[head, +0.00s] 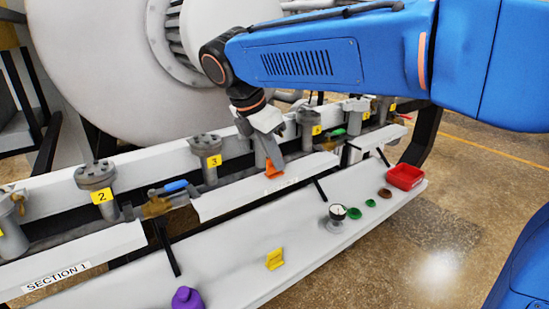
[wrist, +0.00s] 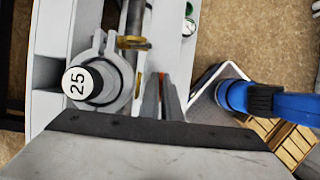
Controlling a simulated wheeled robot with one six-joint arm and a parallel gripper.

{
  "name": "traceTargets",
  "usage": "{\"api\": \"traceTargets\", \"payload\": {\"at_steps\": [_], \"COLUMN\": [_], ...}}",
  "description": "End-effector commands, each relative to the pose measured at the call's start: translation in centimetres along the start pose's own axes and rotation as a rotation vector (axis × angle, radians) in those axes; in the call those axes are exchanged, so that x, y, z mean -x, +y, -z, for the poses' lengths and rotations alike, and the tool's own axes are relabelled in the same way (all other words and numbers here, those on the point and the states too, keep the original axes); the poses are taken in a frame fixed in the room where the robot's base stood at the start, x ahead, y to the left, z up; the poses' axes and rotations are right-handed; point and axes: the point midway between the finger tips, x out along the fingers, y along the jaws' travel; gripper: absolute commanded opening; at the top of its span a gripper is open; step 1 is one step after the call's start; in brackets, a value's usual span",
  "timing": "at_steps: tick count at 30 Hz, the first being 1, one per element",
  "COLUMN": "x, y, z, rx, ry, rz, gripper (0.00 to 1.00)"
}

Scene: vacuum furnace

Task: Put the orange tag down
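The orange tag (head: 273,170) is at the tips of my gripper (head: 270,155) in the head view, over the white upper ledge (head: 235,197). I cannot tell whether the tag touches the ledge. In the wrist view my gripper's two fingers (wrist: 162,90) are close together, with a thin orange sliver of the tag (wrist: 162,77) between their far ends. The fingers are shut on the tag, and most of it is hidden in the wrist view.
Valves with yellow number tags (head: 214,160) line the pipe behind the ledge. The lower shelf (head: 230,262) holds a yellow tag (head: 275,259), a purple object (head: 187,299), a gauge (head: 337,213), green pieces (head: 354,213) and a red bin (head: 405,177). A black strut (head: 325,191) stands right.

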Motion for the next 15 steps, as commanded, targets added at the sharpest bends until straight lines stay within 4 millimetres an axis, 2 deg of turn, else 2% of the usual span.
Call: {"api": "traceTargets", "payload": {"at_steps": [6,8,15], "x": [-0.24,-0.24,-0.23], "y": [0.00,0.00,0.01], "z": [0.09,0.10,0.09], "rx": [0.000,0.000,0.000], "ry": [0.000,0.000,0.000], "rz": [0.001,0.000,0.000], "gripper": [0.00,0.12,0.12]}}
